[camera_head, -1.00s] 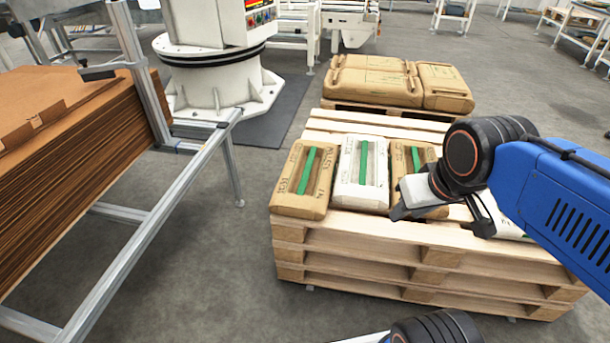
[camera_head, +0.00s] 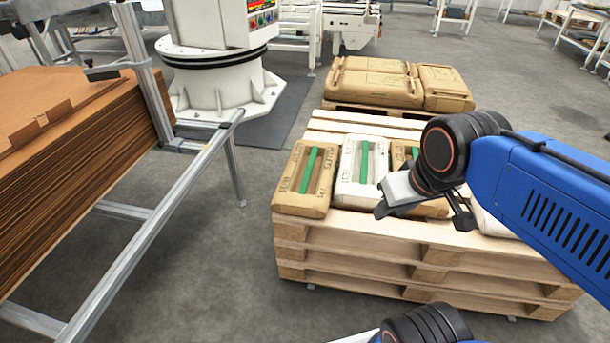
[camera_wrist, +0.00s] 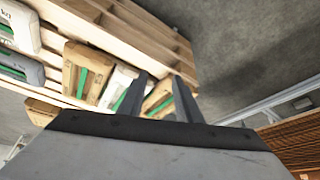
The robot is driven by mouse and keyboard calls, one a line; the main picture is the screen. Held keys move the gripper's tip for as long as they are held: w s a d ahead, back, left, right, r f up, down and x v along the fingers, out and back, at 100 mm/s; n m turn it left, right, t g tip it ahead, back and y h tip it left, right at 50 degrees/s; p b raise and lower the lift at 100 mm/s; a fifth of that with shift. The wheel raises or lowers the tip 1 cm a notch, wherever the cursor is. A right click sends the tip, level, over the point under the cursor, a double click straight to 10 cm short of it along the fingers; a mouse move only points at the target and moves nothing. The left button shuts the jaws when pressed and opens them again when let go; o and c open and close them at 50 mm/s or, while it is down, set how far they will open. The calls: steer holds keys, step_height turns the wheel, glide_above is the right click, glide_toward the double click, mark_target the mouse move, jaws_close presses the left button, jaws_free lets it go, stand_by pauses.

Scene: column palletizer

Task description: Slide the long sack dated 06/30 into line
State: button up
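Sacks with green stripes lie in a row on the stacked wooden pallet (camera_head: 350,240). From the left they are a brown sack (camera_head: 290,200), a white sack (camera_head: 348,190) and a brown sack (camera_head: 432,208) partly behind my gripper. A white sack (camera_head: 492,224) at the right is mostly hidden by my arm. Print shows on the sacks, but the date 06/30 is not legible, so I cannot tell which sack bears it. My gripper (camera_head: 420,218) is over the pallet's front side, its fingers apart. In the wrist view its fingers (camera_wrist: 160,92) stand apart with nothing clearly gripped.
More brown sacks (camera_head: 375,82) lie on another pallet behind. Cardboard sheets (camera_head: 70,130) and a metal frame (camera_head: 165,225) stand at the left. A white machine base (camera_head: 220,85) is at the back left. Bare floor lies between frame and pallet.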

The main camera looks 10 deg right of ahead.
steer(key=shift+w, duration=0.1)
jaws_close()
steer(key=m+g, duration=0.5)
glide_above(293, 212)
steer(key=s+a, duration=0.2)
steer(key=s, duration=0.3)
step_height(293, 212, down, 17)
steer(key=w+f, duration=0.1)
steer(key=f, duration=0.2)
steer(key=d+f, duration=0.1)
steer(key=f, duration=0.3)
steer(key=w+f, duration=0.1)
steer(key=f, duration=0.2)
steer(key=shift+w+d+f, duration=0.2)
steer(key=shift+w, duration=0.15)
steer(key=shift+w+d, duration=0.2)
steer(key=shift+w, duration=0.2)
